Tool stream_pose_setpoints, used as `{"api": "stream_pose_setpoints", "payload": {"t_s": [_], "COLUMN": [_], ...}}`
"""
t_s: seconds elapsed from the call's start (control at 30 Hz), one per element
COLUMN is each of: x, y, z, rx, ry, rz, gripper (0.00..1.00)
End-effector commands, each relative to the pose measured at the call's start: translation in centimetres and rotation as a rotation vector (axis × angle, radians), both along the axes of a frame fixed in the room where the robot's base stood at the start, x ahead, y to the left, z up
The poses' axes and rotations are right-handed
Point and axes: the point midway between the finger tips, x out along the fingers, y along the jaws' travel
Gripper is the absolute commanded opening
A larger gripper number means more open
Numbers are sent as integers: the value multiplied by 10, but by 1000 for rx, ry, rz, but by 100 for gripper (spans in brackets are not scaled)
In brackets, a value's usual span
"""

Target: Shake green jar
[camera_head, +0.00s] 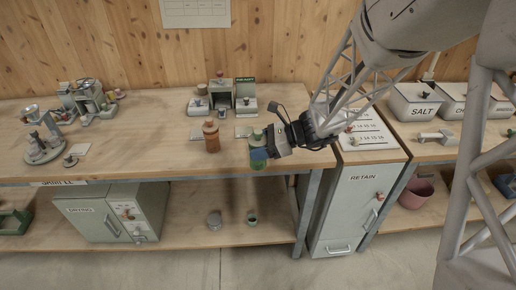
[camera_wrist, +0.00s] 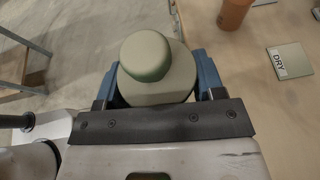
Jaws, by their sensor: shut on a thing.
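The green jar (camera_head: 257,161) is in the head view at the front edge of the workbench, right of the middle of the bench top. In the wrist view its rounded green lid knob and pale shoulder (camera_wrist: 158,78) fill the space between the blue fingers. My gripper (camera_head: 258,154) is shut on the jar from the right side, and its blue fingers (camera_wrist: 160,82) press on both sides of it. The jar's lower part is hidden in the wrist view. I cannot tell how far it is from the bench top.
An orange-brown jar (camera_head: 211,136) stands on the bench (camera_head: 170,160) to the left; it also shows in the wrist view (camera_wrist: 234,12). A card marked DRY (camera_wrist: 289,61) lies nearby. Small machines (camera_head: 245,95) stand behind. A grey RETAIN cabinet (camera_head: 350,205) and salt bin (camera_head: 415,104) are at right.

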Motion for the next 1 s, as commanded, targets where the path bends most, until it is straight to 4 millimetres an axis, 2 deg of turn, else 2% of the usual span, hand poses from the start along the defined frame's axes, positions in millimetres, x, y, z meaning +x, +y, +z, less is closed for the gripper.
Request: {"api": "stream_pose_setpoints", "payload": {"t_s": [0.5, 1.0], "x": [0, 0], "y": [0, 0], "z": [35, 39], "rx": [0, 0], "ry": [-2, -1], "rz": [0, 0], "gripper": [41, 41]}}
